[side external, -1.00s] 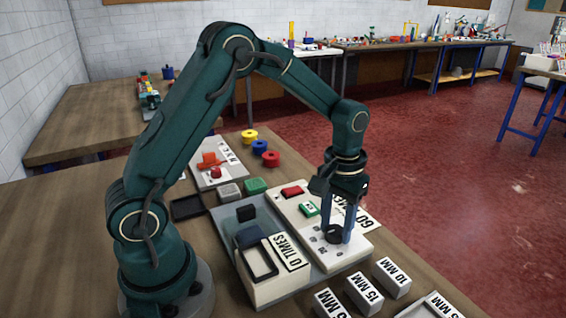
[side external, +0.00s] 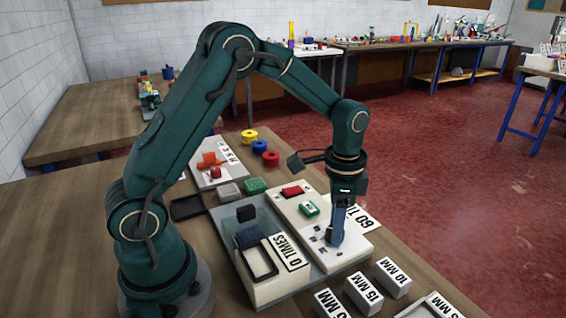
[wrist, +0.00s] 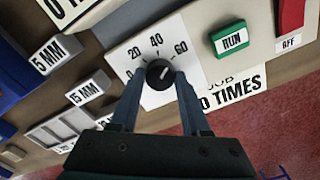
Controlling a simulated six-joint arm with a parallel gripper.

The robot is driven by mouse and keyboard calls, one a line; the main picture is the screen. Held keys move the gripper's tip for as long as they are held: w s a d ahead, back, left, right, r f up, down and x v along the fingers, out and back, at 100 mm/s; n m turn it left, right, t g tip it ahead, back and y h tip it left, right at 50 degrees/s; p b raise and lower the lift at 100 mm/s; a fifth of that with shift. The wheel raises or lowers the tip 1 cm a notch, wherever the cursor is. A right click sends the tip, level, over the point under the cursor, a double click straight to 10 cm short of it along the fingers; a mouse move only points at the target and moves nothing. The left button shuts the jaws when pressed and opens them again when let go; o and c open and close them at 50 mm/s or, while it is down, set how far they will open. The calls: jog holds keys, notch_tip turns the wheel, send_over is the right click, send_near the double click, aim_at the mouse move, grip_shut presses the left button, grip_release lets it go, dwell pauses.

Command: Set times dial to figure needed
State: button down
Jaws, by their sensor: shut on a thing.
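In the wrist view the black times dial (wrist: 157,75) sits on a white panel (wrist: 127,49) with the figures 0, 20, 40 and 60 around it. A pale mark on its face seems to lie toward the 60 side; its exact setting is hard to tell. My gripper (wrist: 160,82) is shut on the dial, one blue-grey finger on each side. In the side view my gripper (side external: 334,238) points straight down over the panel and mostly hides the dial.
A green RUN button (side external: 308,208) and a red OFF switch (side external: 293,191) share the machine's top with the dial. Blocks marked 10 MM (side external: 392,277) and 15 MM (side external: 364,292) stand at the right. Coloured spools (side external: 259,146) lie behind.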

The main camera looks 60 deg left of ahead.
jog(key=shift+r+m, duration=0.1)
jog(key=shift+m, duration=1)
jog(key=shift+c, duration=1.8)
grip_release()
jog(key=shift+r, duration=2.55)
